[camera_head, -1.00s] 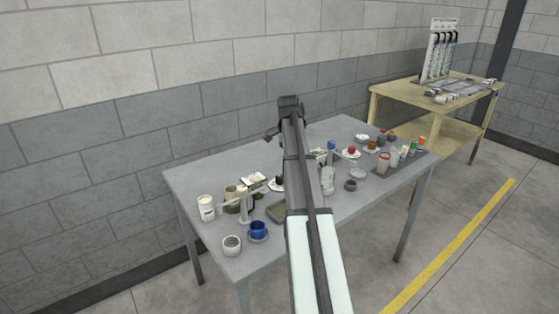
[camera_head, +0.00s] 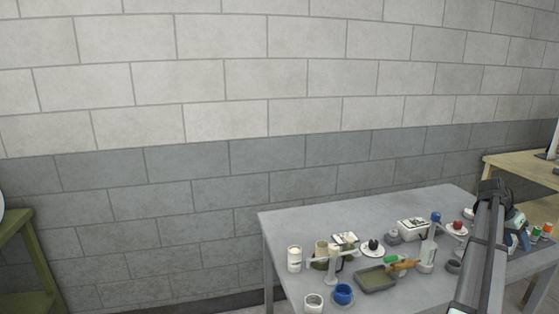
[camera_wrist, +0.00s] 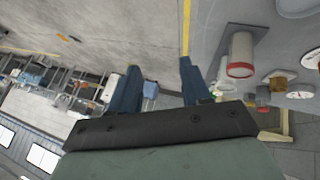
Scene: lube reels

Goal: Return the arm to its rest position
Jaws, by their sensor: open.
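My arm (camera_head: 482,245) rises at the right edge of the head view, over the right part of the grey table (camera_head: 290,220). The hand is mostly hidden behind the arm there. In the wrist view, my gripper (camera_wrist: 160,82) shows two blue fingers set well apart, with nothing between them. The floor and the background show past the fingertips. The gripper touches nothing that I can see.
The grey table holds a blue cup (camera_head: 343,293), a white jar (camera_head: 294,259), a grey tray (camera_head: 375,280), a white bottle (camera_head: 427,256) and other small items. A green stand (camera_head: 28,262) is at the left edge. A wooden table (camera_head: 522,168) is at the right.

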